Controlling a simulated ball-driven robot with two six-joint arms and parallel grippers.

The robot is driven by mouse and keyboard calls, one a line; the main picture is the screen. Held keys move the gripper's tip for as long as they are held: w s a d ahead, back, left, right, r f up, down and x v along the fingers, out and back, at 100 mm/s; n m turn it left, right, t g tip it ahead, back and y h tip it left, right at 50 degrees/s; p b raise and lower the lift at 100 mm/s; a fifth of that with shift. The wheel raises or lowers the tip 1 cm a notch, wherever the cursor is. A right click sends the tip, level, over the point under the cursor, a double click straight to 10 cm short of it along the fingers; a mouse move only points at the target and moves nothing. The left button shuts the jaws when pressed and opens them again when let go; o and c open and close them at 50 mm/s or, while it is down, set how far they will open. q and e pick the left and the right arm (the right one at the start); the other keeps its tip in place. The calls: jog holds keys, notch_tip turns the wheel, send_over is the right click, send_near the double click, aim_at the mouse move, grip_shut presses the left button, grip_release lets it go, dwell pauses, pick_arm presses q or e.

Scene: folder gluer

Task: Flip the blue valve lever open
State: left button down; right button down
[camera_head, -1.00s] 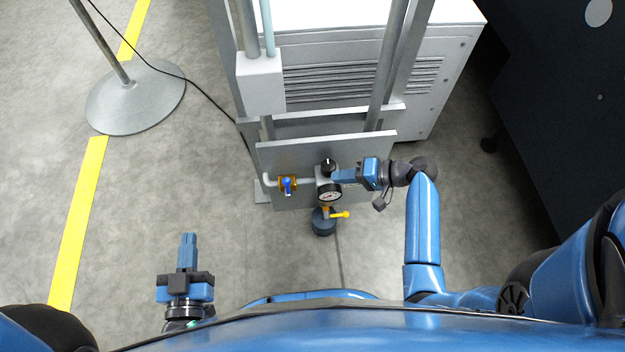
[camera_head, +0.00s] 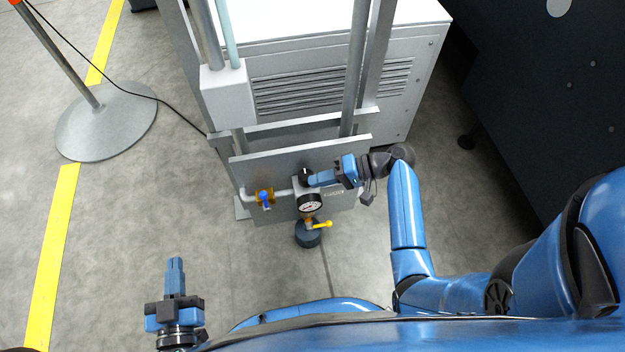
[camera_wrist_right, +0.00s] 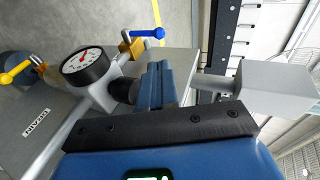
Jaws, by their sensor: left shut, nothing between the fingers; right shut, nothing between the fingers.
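In the right wrist view the blue lever (camera_wrist_right: 148,33) points right from the brass valve (camera_wrist_right: 130,44). My right gripper (camera_head: 312,179) is shut and empty, its fingertips close to the black knob (camera_head: 304,174) above the gauge, to the right of the blue lever and apart from it. Its shut fingers (camera_wrist_right: 154,84) partly hide the knob in the wrist view; contact cannot be told. My left gripper (camera_head: 175,262) is shut and empty over the floor.
A pressure gauge (camera_head: 310,203) sits below the knob, with a yellow lever (camera_head: 323,225) beneath. A grey box (camera_head: 228,95) and vertical pipes stand above the panel. A round stand base (camera_head: 105,128) is at left.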

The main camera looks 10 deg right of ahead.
aim_at(264, 195)
jog(key=b+x, duration=0.3)
jog(key=x, duration=0.9)
jog(key=shift+a, duration=0.15)
jog(key=shift+a+r+p, duration=0.15)
jog(key=shift+p, duration=0.15)
jog(key=a+h+p, duration=0.1)
jog(key=p, duration=0.1)
jog(key=a+r+h+p, duration=0.1)
jog(key=p, duration=0.2)
jog(key=a+h+p, duration=0.1)
jog(key=p, duration=0.2)
jog(key=shift+a+r+n+h, duration=0.2)
jog(key=shift+r+n+h, duration=0.1)
jog(key=shift+h, duration=0.1)
jog(key=a+f+h+b, duration=0.6)
jog(key=a+f+h, duration=0.2)
jog(key=h, duration=0.5)
jog(key=shift+a+f+n, duration=0.25)
jog(key=shift+a+n, duration=0.15)
jog(key=shift+a, duration=0.7)
